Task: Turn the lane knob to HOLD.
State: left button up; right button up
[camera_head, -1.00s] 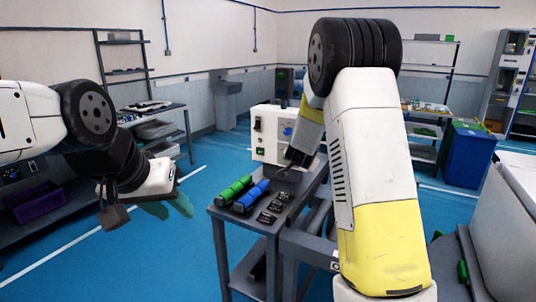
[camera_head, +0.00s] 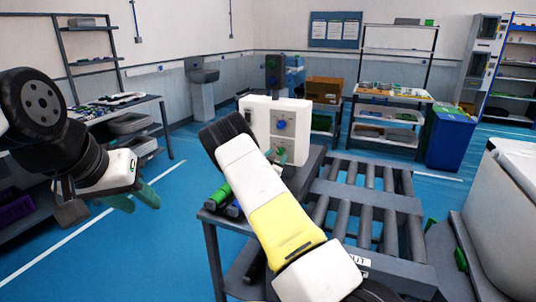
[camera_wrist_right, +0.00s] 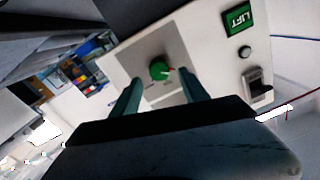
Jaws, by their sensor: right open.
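A white control box (camera_head: 292,108) stands on the grey bench. A blue knob (camera_head: 280,125) shows on its front panel in the head view. In the right wrist view, a round green knob (camera_wrist_right: 159,70) with a small red mark sits on a grey plate. I cannot tell whether these are the same knob, nor read any setting. My right gripper (camera_wrist_right: 160,82) is open, its fingers on either side of the green knob in that view; contact cannot be told. In the head view my forearm hides most of it. My left gripper (camera_head: 134,197) hangs open and empty at the left.
A green LIFT label (camera_wrist_right: 238,17) and a dark switch (camera_wrist_right: 257,84) are on the panel. A green cylinder (camera_head: 220,193) lies on the bench, partly behind my right arm. A roller conveyor (camera_head: 365,205) adjoins the bench. A blue bin (camera_head: 450,138) stands at the right.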

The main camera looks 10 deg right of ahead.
aim_at(280, 152)
jog(key=shift+x, duration=1.6)
grip_shut()
